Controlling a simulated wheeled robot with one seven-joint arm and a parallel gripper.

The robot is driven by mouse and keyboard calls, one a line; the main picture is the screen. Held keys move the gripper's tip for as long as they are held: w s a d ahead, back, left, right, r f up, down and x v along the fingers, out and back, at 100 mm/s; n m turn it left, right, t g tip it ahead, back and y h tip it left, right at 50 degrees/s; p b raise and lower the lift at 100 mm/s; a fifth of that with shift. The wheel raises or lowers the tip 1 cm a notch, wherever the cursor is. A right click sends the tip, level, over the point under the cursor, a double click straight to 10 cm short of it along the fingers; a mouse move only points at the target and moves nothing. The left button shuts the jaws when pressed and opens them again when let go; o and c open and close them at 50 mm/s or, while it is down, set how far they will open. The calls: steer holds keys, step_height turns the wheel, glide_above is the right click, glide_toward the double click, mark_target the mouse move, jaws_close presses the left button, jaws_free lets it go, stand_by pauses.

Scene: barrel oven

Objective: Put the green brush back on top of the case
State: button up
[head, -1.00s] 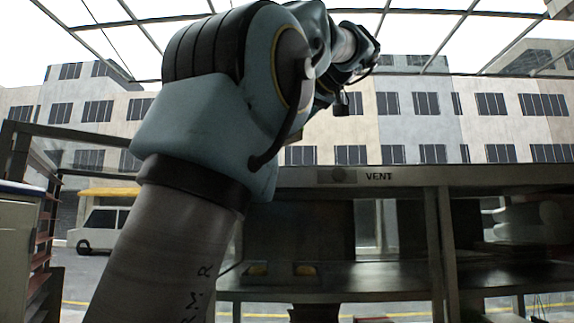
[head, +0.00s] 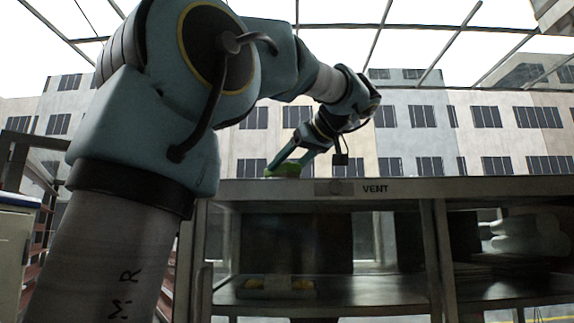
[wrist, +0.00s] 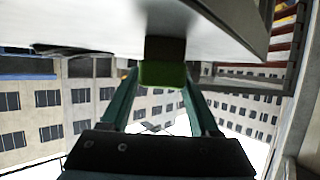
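The green brush (head: 287,170) is at the top front edge of the case (head: 450,187), left of its VENT label. I cannot tell whether it rests on the top or hangs just above it. My gripper (head: 279,163) reaches down to it from the upper right. In the wrist view the brush (wrist: 163,74) sits between the two fingertips (wrist: 162,79), which look closed against its sides. The brush's dark part points toward the pale surface of the case (wrist: 220,25).
The case has open shelves below its top, with a small yellowish object (head: 268,284) on the left shelf. A pale cabinet (head: 15,255) stands at the far left. The visible top edge right of the brush looks clear.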

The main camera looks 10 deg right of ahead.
steer(key=shift+o, duration=1.4)
steer(key=b+v, duration=0.3)
steer(key=v, duration=0.9)
